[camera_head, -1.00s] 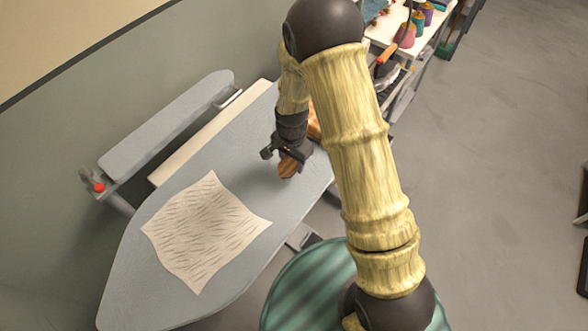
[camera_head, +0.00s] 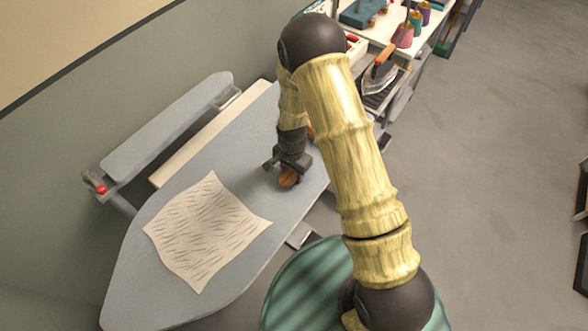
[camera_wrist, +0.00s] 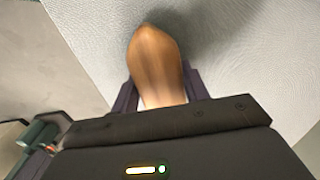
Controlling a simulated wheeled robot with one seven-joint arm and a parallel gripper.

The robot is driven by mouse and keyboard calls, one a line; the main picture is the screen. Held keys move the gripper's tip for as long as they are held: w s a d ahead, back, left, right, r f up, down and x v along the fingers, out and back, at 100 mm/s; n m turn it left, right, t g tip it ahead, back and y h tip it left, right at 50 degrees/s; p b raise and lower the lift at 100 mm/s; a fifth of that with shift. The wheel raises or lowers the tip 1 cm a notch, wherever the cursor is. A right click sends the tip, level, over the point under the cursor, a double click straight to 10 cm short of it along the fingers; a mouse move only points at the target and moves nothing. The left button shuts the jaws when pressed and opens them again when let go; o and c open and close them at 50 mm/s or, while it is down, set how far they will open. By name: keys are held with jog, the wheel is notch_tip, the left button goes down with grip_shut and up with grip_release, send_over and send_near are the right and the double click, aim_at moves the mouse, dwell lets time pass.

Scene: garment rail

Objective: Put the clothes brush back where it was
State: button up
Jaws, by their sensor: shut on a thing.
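The clothes brush (camera_head: 289,178) shows as a brown wooden piece at the end of my gripper (camera_head: 284,169). My gripper is shut on it, low over the right part of the grey ironing board (camera_head: 250,130). In the wrist view, the brush's rounded wooden end (camera_wrist: 158,62) sticks out between the two fingers of my gripper (camera_wrist: 160,92). Whether the brush touches the board cannot be told. Its bristles are hidden.
A creased pale cloth (camera_head: 205,232) lies on the board, left of my gripper. A narrow sleeve board (camera_head: 165,125) stands along the wall. An iron (camera_head: 380,82) and a white table (camera_head: 385,30) with thread spools are at the back right.

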jog(key=shift+f, duration=0.2)
jog(key=o, duration=1.1)
jog(key=shift+r, duration=0.1)
notch_tip(320, 180, up, 12)
jog(key=b, duration=0.3)
jog(key=shift+r, duration=0.15)
jog(key=s+d+r+n+t, duration=0.1)
jog(key=s+d+r+n, duration=0.1)
jog(key=s+d+r, duration=0.1)
jog(key=s+d+r+n, duration=0.3)
jog(key=s+d+r, duration=0.1)
jog(key=s+d, duration=0.1)
jog(key=s+d+r+n+t, duration=0.1)
jog(key=s+d+r+n, duration=0.1)
jog(key=d, duration=0.4)
jog(key=shift+s+r+n+t, duration=0.15)
jog(key=shift+s+r, duration=0.2)
jog(key=shift+s, duration=0.25)
jog(key=shift+s+r+n+t, duration=0.15)
jog(key=shift+s+r, duration=0.15)
jog(key=shift+s, duration=0.3)
